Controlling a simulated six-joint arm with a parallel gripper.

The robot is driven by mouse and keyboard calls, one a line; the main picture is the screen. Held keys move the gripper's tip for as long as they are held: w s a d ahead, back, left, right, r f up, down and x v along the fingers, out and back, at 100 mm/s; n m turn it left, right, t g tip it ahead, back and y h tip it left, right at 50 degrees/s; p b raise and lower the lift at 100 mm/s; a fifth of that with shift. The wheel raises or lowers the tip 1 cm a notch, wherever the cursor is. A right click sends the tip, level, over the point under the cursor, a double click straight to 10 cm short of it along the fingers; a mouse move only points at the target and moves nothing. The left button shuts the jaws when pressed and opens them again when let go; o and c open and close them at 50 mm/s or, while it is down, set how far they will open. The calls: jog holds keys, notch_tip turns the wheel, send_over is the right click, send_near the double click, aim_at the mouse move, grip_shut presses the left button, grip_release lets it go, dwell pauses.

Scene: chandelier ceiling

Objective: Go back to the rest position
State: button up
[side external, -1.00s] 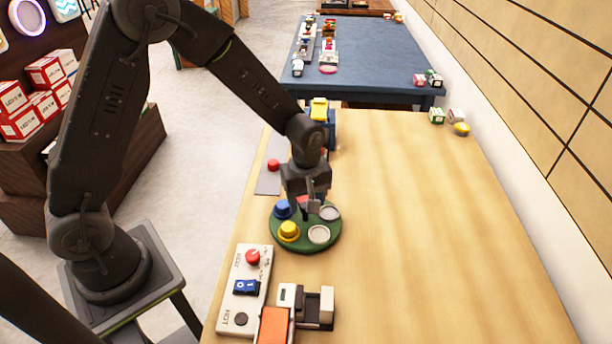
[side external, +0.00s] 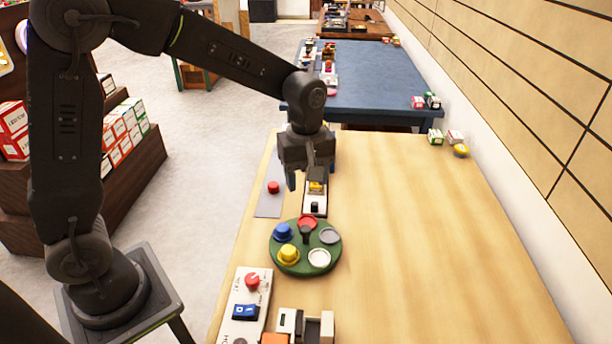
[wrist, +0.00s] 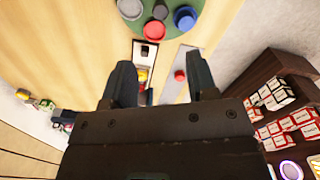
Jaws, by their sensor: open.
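My gripper (side external: 309,180) hangs above the wooden table, behind the round green board in the side view. It is open and holds nothing; in the wrist view its two dark fingers (wrist: 160,85) stand apart. The green board (side external: 318,269) carries a blue knob (side external: 283,232), a yellow knob (side external: 288,254), a red piece (side external: 307,222), a dark central post (side external: 305,235) and two pale round discs. My gripper is clear of the board. A narrow white-edged panel with a black switch (side external: 314,207) and a yellow part lies below my gripper, partly hidden by it.
A grey plate with a red button (side external: 273,187) lies left of the switch panel. A white control box (side external: 245,312) and a grey-and-orange device (side external: 305,325) stand at the front. The table's right side (side external: 420,240) is clear.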

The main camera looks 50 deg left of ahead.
jog(key=s+a+r+m+t, duration=0.1)
jog(key=s+r+m+t, duration=0.1)
jog(key=s+r+m, duration=0.3)
jog(key=s+a+r+m+t, duration=0.1)
jog(key=s+r+m+t, duration=0.2)
jog(key=s+m, duration=0.5)
jog(key=s+r, duration=0.1)
jog(key=s, duration=0.4)
jog(key=shift+s+a+r+m+t, duration=0.25)
jog(key=shift+r+m+t, duration=0.05)
jog(key=shift+r, duration=0.1)
jog(key=shift+o, duration=0.3)
dwell(0.4)
